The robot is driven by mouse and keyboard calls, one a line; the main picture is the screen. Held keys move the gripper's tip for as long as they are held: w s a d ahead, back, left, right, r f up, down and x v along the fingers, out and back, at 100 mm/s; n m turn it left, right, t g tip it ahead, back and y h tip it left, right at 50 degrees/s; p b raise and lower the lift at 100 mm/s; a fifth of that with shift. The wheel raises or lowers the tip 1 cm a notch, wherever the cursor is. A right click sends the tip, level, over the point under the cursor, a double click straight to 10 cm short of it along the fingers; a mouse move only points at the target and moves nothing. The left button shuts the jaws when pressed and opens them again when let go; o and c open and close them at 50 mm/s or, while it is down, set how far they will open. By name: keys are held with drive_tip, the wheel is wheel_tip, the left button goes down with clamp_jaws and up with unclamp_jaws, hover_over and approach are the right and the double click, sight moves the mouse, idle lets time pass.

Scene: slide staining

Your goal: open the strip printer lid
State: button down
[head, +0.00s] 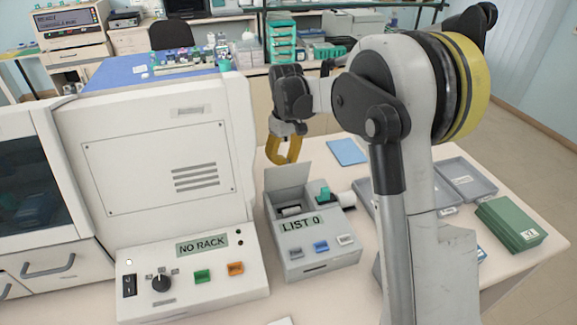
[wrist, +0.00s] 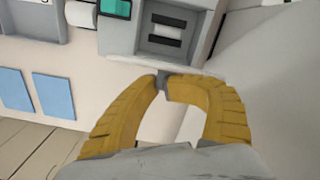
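The strip printer (head: 318,257) is a light grey box marked "LIST 0" on the bench. Its lid (head: 288,178) stands raised, about upright, at the back left of the box, and the bay in front of it is exposed. In the wrist view the open bay (wrist: 165,38) shows dark slots at the top. My gripper (head: 283,162), with yellow fingers, is at the lid's top edge. In the wrist view the fingertips (wrist: 161,86) come together right by the lid's edge. I cannot tell whether they touch the lid or pinch it.
A large white machine with a "NO RACK" panel (head: 203,245) stands close on the left. A blue pad (head: 346,151) lies behind the printer. A white roll (head: 340,199) is at the printer's right. Grey trays (head: 466,180) and green boxes (head: 511,222) are farther right.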

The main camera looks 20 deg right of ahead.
drive_tip(key=shift+w+a+f+g+p, duration=0.1)
drive_tip(key=shift+w+f+g, duration=0.3)
drive_tip(key=shift+w, duration=0.5)
drive_tip(key=shift+w+a+f+g+p, duration=0.15)
drive_tip(key=shift+w+f+g, duration=0.1)
drive_tip(key=shift+w+g, duration=0.5)
drive_tip(key=shift+w+d+f+g+p, duration=0.1)
drive_tip(key=shift+w+f+g, duration=0.25)
drive_tip(key=shift+w, duration=0.7)
drive_tip(key=c, duration=1.3)
unclamp_jaws()
drive_tip(key=shift+a, duration=0.15)
drive_tip(key=shift+a+v, duration=0.15)
drive_tip(key=shift+v, duration=2.9)
drive_tip(key=shift+a+v, duration=0.1)
drive_tip(key=shift+v, duration=2.9)
